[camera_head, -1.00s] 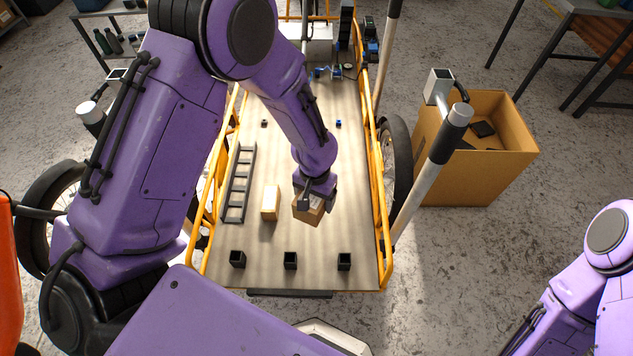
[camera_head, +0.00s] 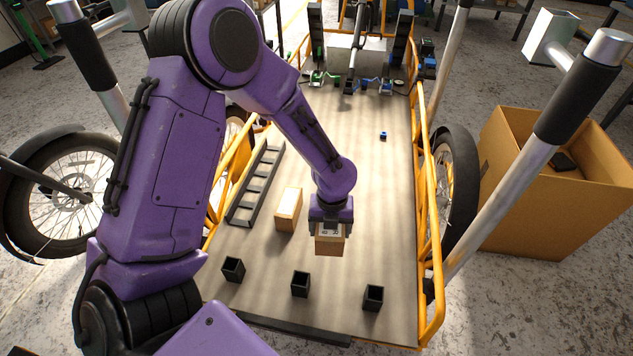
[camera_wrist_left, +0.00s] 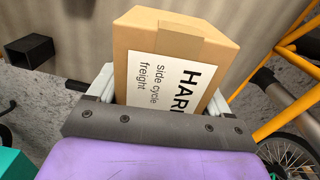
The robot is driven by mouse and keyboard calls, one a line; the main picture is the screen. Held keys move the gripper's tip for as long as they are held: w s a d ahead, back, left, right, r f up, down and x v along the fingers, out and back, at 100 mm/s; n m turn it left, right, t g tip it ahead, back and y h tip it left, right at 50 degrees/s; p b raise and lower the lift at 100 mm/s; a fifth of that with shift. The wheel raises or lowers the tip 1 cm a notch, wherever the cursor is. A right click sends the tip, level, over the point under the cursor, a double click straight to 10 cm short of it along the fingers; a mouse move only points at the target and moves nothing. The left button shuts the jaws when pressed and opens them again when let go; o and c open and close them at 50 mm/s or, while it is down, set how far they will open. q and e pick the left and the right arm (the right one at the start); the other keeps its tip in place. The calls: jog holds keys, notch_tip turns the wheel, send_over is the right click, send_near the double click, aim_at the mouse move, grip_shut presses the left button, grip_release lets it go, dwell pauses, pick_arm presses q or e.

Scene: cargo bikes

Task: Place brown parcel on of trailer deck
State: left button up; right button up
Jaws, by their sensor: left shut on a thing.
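My left gripper (camera_head: 330,222) is shut on a brown parcel (camera_head: 329,244) over the near right part of the trailer deck (camera_head: 350,180). The left wrist view shows the parcel (camera_wrist_left: 180,60) between the fingers, with a white label on it. I cannot tell if the parcel touches the deck or hangs just above it. A second light-brown box (camera_head: 288,210) lies on the deck to its left, apart from it. My right gripper is not in view.
Yellow rails (camera_head: 432,230) line the deck sides. Several black square sockets (camera_head: 300,284) stand along the near edge. A dark ladder-like rack (camera_head: 256,187) lies at the left. A large cardboard box (camera_head: 530,215) stands on the floor at right.

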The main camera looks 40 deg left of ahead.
pick_arm(q)
jog(key=shift+w+a+f+m, duration=0.1)
jog(key=shift+f+m, duration=0.5)
jog(key=w+f+b, duration=0.2)
jog(key=w+f, duration=0.1)
jog(key=w, duration=0.1)
jog(key=w+a+f+b, duration=0.1)
jog(key=w+f+b, duration=0.1)
jog(key=w+f, duration=0.1)
jog(key=w+a+f+b, duration=0.1)
jog(key=w+f+b, duration=0.2)
jog(key=w, duration=0.3)
jog(key=shift+w+f, duration=0.1)
jog(key=shift+f, duration=0.05)
jog(key=shift+w+f+b, duration=0.25)
jog(key=shift+b, duration=0.05)
notch_tip(320, 180, down, 3)
jog(key=shift+f+b, duration=0.1)
jog(key=shift+b, duration=0.95)
jog(key=shift+r, duration=0.2)
jog(key=shift+f, duration=0.15)
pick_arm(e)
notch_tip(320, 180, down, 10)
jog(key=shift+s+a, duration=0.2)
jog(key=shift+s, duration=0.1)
pick_arm(q)
jog(key=o, duration=1.4)
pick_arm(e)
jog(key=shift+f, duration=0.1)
